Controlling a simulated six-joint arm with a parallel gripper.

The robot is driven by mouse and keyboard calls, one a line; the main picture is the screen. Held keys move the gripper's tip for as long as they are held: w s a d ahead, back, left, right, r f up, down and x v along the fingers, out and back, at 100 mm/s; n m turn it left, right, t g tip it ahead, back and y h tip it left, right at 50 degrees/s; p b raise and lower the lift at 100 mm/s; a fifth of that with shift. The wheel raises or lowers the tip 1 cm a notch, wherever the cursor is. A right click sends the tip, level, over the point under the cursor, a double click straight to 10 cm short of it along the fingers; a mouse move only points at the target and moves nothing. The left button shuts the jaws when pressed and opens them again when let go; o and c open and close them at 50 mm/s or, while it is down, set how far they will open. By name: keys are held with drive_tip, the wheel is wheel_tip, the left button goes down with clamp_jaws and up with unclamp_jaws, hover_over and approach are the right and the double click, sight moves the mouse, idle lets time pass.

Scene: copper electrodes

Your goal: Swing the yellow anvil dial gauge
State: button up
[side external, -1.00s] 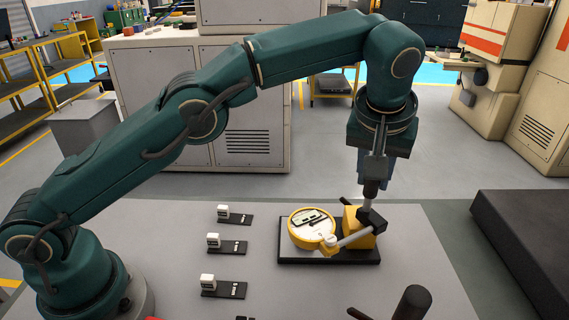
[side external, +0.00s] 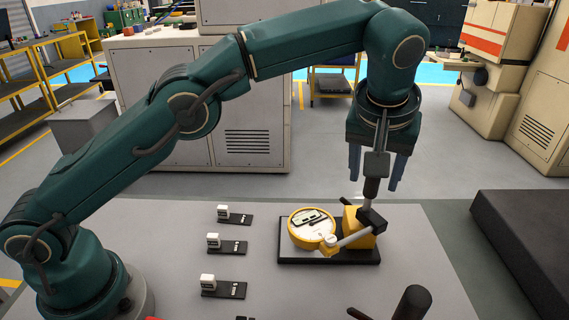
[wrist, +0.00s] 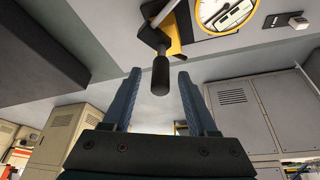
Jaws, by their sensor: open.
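The yellow dial gauge (side external: 312,228) lies face up on a black base plate (side external: 290,262), beside a yellow block (side external: 352,222). A grey arm (side external: 355,238) with a black joint runs between the gauge and an upright post with a black handle (side external: 371,188). The wrist view shows the yellow gauge (wrist: 226,12) at the top and the black handle (wrist: 160,76) in the middle. My gripper (side external: 373,187) is open around the handle's upper part, pointing down. In the wrist view its blue fingers (wrist: 159,73) stand apart on both sides of the handle, with gaps visible.
Several small white blocks on black plates, one of them here (side external: 222,243), line the grey table (side external: 150,215) left of the gauge. A dark upright handle (side external: 412,303) stands at the front. A dark slab (side external: 530,240) is at the right.

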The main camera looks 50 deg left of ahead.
drive_tip(key=s+d, duration=0.4)
drive_tip(key=s, duration=0.6)
drive_tip(key=shift+s, duration=0.25)
drive_tip(key=shift+s+a, duration=0.1)
drive_tip(key=shift+a, duration=0.05)
drive_tip(key=c, duration=0.7)
drive_tip(key=w+a+r+n, duration=0.1)
drive_tip(key=a+n, duration=0.1)
drive_tip(key=a, duration=0.2)
drive_tip(key=w+a+r+n+g+y, duration=0.1)
drive_tip(key=w+a+n, duration=0.1)
drive_tip(key=a+n, duration=0.1)
drive_tip(key=w+a+r+n+g, duration=0.1)
drive_tip(key=a+n, duration=0.1)
drive_tip(key=a, duration=0.4)
drive_tip(key=shift+w+r+n+y, duration=0.25)
drive_tip(key=shift+r+n+y, duration=0.05)
drive_tip(key=shift+r+n, duration=0.1)
clamp_jaws()
drive_tip(key=f, duration=0.9)
drive_tip(key=shift+w+a+f, duration=0.15)
drive_tip(key=shift+a+f, duration=0.05)
drive_tip(key=shift+f, duration=0.05)
drive_tip(key=shift+s+d, duration=0.3)
drive_tip(key=shift+d, duration=0.2)
